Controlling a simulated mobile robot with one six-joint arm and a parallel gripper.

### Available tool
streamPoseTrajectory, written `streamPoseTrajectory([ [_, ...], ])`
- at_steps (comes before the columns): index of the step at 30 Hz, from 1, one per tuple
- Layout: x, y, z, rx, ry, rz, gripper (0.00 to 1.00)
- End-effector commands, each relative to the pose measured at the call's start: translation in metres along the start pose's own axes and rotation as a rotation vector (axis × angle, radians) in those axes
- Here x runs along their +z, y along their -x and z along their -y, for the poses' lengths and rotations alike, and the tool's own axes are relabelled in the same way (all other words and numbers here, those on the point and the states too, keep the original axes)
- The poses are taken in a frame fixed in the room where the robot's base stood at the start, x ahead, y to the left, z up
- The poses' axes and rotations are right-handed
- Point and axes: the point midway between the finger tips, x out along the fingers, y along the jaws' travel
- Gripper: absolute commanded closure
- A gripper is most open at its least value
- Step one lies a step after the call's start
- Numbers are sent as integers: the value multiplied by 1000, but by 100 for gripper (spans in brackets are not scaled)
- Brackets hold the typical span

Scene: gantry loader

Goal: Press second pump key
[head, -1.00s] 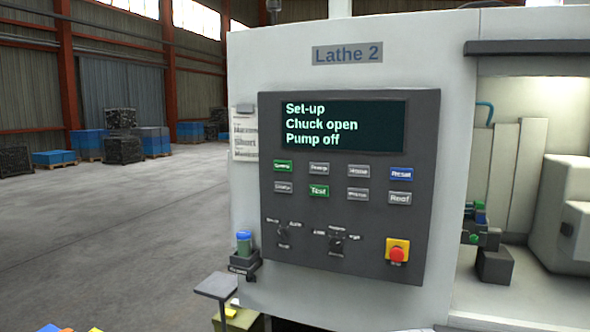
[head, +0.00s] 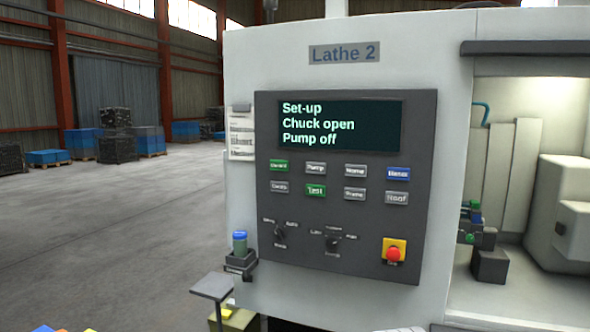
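The dark control panel (head: 345,225) is on the front of the white machine marked "Lathe 2". It has two rows of small keys. A grey key that seems to read "Pump" (head: 316,168) is second from the left in the top row. A grey key with a blurred label (head: 354,194), possibly also "Pump", is third in the bottom row. The display (head: 340,125) reads "Set-up", "Chuck open", "Pump off". My gripper is not in view.
Other keys include a green one marked "Test" (head: 316,191) and a blue one (head: 398,174). Below are two rotary switches and a red stop button (head: 393,254) on yellow. A blue-capped container (head: 239,242) stands left of the panel. Floor at left is open.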

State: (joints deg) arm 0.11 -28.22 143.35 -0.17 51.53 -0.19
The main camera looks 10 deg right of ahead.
Motion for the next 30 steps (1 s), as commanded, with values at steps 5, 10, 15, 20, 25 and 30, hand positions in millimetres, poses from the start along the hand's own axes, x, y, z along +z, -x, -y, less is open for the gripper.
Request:
streamPoseTrajectory([
  [5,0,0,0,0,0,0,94],
  [10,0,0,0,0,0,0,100],
  [15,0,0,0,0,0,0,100],
  [20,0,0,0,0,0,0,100],
  [25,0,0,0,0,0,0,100],
  [30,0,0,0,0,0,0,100],
])
